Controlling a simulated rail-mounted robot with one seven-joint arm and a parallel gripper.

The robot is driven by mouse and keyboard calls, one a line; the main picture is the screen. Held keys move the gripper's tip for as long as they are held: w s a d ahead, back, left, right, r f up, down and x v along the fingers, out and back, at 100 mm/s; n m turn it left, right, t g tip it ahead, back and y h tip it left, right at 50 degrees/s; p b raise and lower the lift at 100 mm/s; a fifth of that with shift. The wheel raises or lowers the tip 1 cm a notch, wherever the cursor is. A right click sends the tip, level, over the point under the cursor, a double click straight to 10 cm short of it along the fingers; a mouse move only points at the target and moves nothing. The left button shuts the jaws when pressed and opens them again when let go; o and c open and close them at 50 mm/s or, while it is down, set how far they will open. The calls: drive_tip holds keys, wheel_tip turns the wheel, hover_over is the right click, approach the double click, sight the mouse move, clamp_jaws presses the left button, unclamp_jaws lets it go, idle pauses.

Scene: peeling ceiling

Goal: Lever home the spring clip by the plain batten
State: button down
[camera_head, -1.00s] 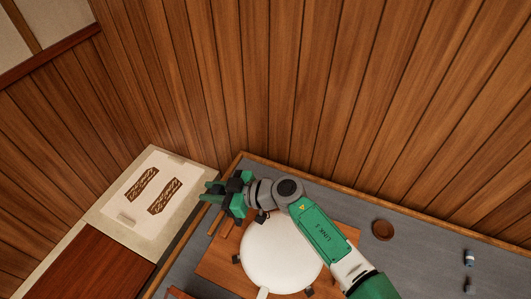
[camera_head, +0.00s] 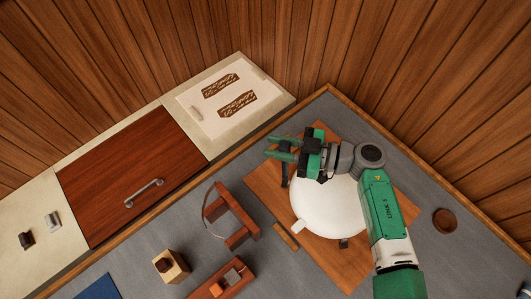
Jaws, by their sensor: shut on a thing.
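A white round dome (camera_head: 335,208) sits on a brown wooden board (camera_head: 380,268). A pale tab (camera_head: 298,226) shows at its lower-left rim. Dark clip-like pieces show by the rim at the lower right (camera_head: 344,243), at the top (camera_head: 323,178) and at the left (camera_head: 284,182). I cannot tell which are seated. A short plain light-brown strip (camera_head: 286,237), batten-like, lies at the board's lower-left edge near the pale tab. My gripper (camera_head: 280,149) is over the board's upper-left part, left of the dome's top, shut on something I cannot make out.
Brown wooden frames stand at the left of the grey bench (camera_head: 232,215) and lower down (camera_head: 222,283). A wooden block with a dark knob (camera_head: 171,266) is nearby. A round brown dish (camera_head: 445,221) lies right. A pale panel (camera_head: 205,120) lies beyond the bench edge.

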drive_tip(key=shift+s+d+f+y+b, duration=0.1)
drive_tip(key=shift+d+y+b, duration=0.4)
drive_tip(key=shift+d+b, duration=0.2)
drive_tip(key=shift+f, duration=0.35)
drive_tip(key=shift+f+b, duration=1.1)
drive_tip(key=shift+f, duration=0.4)
drive_tip(key=c, duration=1.8)
unclamp_jaws()
clamp_jaws()
drive_tip(key=shift+d, duration=0.1)
